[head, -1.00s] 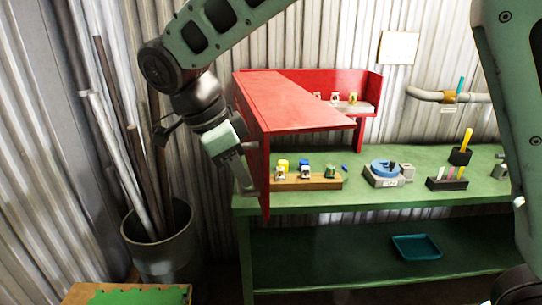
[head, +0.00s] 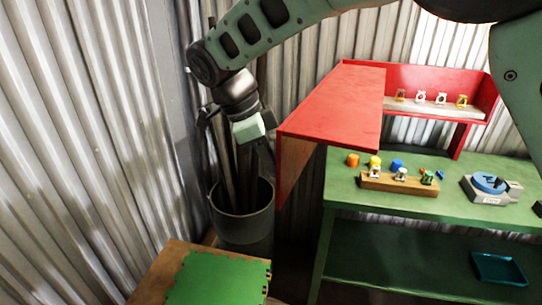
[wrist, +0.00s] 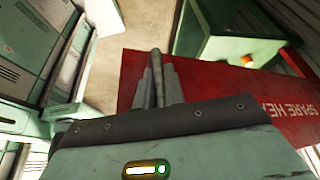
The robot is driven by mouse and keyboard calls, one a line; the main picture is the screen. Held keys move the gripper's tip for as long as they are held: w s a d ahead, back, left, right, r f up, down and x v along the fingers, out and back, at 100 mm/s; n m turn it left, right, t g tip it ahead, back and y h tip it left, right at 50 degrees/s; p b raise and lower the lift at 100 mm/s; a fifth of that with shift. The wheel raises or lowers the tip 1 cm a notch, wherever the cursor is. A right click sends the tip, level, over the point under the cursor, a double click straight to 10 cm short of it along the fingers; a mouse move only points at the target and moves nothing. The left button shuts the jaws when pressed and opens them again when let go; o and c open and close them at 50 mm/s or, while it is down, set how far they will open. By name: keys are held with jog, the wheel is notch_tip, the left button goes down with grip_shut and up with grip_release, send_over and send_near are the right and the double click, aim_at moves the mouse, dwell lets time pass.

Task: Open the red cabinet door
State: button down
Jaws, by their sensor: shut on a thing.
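The red cabinet (head: 345,98) stands on the green bench, its top and open right part showing. Its red door (head: 281,180) hangs at the left end, seen steeply from the side; I cannot tell how far it stands open. In the wrist view a red panel with white lettering (wrist: 225,95), partly cut off, lies beyond my fingers.
A grey bin (head: 243,215) with long poles stands below my gripper. A green mat (head: 218,278) lies on a low wooden surface in front. The green bench (head: 340,195) carries a wooden block (head: 398,183) with small items. A corrugated wall closes the left.

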jog(key=shift+s+a, duration=0.15)
jog(key=shift+a, duration=0.05)
jog(key=c, duration=1.5)
grip_release()
jog(key=shift+d, duration=0.1)
jog(key=shift+r, duration=0.1)
jog(key=p+v, duration=0.1)
jog(key=v, duration=1.6)
jog(key=shift+r, duration=0.15)
